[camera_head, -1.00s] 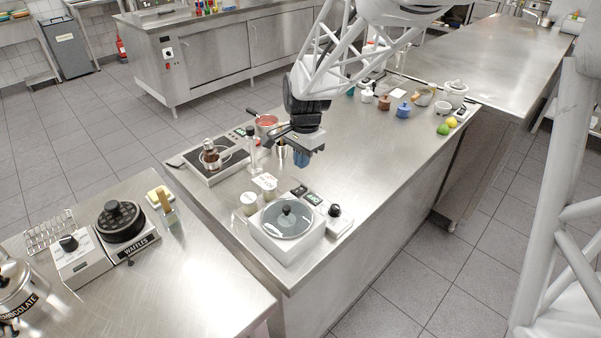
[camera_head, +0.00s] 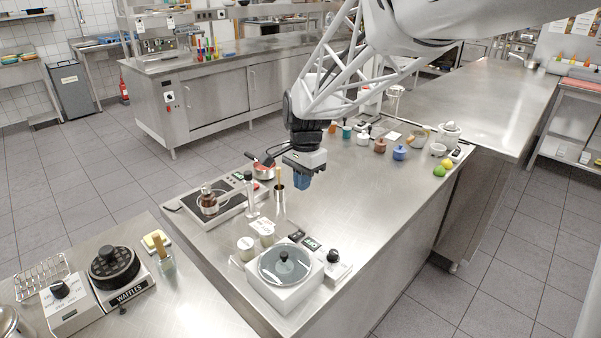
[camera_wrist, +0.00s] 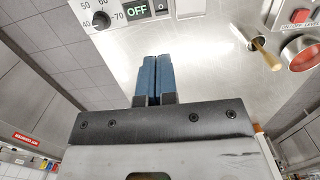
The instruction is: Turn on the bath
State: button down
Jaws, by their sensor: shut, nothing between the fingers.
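The bath (camera_head: 283,290) is a white box with a round glass lid and black lid knob, near the front end of the steel counter. Beside it on the right is its control panel with a black dial (camera_head: 333,256), a display (camera_head: 312,243) reading OFF and a black switch (camera_head: 297,236). In the wrist view the OFF display (camera_wrist: 137,11), the dial scale and the rocker switch (camera_wrist: 162,6) show at the top edge. My gripper (camera_head: 304,184) is above the counter, behind the panel and apart from it. Its blue fingers (camera_wrist: 155,58) are shut and empty, pointing toward the switch in the wrist view.
A hot plate (camera_head: 213,215) with a brown bottle stands left of my gripper. A metal cup with a yellow-handled tool (camera_head: 279,182) and a red pot (camera_head: 263,171) are close by.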

aim_at(292, 236)
jog(key=shift+s+a, duration=0.1)
jog(key=shift+s, duration=0.05)
jog(key=shift+s+a+g+y, duration=0.3)
jog(key=shift+a, duration=0.1)
dwell(0.4)
jog(key=f, duration=0.4)
jog(key=s+a+f, duration=0.1)
jog(key=f, duration=0.8)
jog(key=shift+s+a+f, duration=0.2)
jog(key=shift+f, duration=0.2)
